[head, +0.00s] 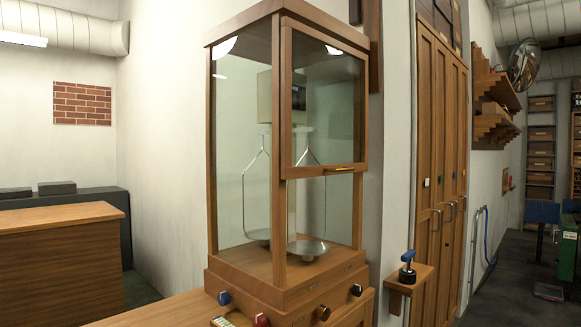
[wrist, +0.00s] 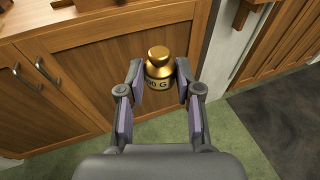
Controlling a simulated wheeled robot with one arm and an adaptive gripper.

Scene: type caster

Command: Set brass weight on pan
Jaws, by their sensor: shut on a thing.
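The brass weight (wrist: 158,64), a golden knobbed cylinder with dark lettering ending in "G", shows in the wrist view. My gripper (wrist: 160,80) is shut on it, one finger on each side, and it stays upright in the picture. In the head view a glass-and-wood balance case holds two round pans on wire hangers: a front right pan (head: 309,248) and a back left pan (head: 257,234). Both pans look empty. The front sash (head: 325,100) sits high, leaving an opening below it in front of the right pan. My gripper is outside the head view.
The case's wooden base (head: 290,290) has several coloured knobs on its front. A small wall shelf (head: 408,278) with a dark stamp-like object stands to its right. In the wrist view, a wooden cabinet (wrist: 90,80) lies behind the weight, with green floor below.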

